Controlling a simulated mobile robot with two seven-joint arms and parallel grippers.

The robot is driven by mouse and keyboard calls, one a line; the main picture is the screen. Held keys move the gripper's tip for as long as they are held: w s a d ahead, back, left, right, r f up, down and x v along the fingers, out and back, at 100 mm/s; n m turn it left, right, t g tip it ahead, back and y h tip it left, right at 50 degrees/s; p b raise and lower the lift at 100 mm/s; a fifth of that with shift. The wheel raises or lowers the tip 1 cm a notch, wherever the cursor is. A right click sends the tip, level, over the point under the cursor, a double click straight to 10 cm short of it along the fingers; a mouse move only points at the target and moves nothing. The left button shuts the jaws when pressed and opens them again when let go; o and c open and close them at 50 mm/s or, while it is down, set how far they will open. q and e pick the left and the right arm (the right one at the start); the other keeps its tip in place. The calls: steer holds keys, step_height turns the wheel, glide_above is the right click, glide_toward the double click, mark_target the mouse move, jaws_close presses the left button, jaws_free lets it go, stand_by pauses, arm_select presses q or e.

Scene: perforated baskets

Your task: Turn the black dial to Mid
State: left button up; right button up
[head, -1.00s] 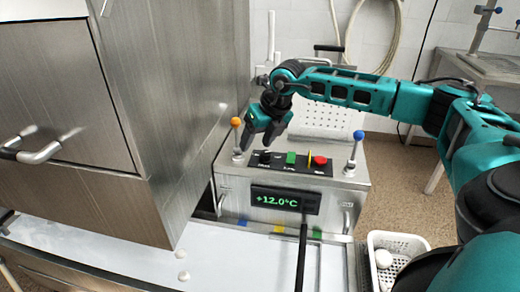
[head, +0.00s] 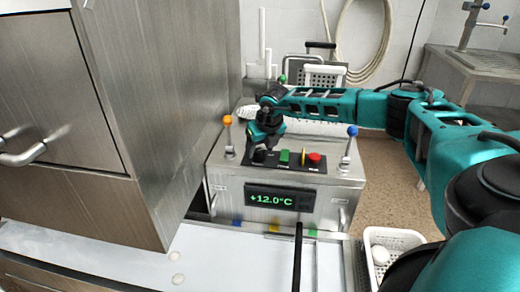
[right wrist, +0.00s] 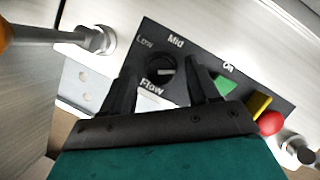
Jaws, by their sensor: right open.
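The black dial (right wrist: 160,71) sits on the black control panel (right wrist: 185,55) of a steel machine, with the labels Low, Mid and Flow around it in the right wrist view. In the head view the right gripper (head: 263,143) is over the panel's left end and partly hides the dial. My left gripper is not in view.
Beside the dial are a green switch (head: 284,156), a yellow lever (head: 303,153) and a red button (head: 315,158). An orange-knobbed lever (head: 228,122) and a blue-knobbed lever (head: 352,133) flank the panel. A display (head: 278,197) reads +12.0°C. A white basket (head: 372,236) stands at right.

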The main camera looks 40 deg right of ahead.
steer(key=shift+w+f, duration=0.1)
steer(key=shift+f, duration=0.2)
steer(key=shift+c, duration=0.4)
steer(key=c, duration=0.9)
steer(key=shift+c, duration=0.2)
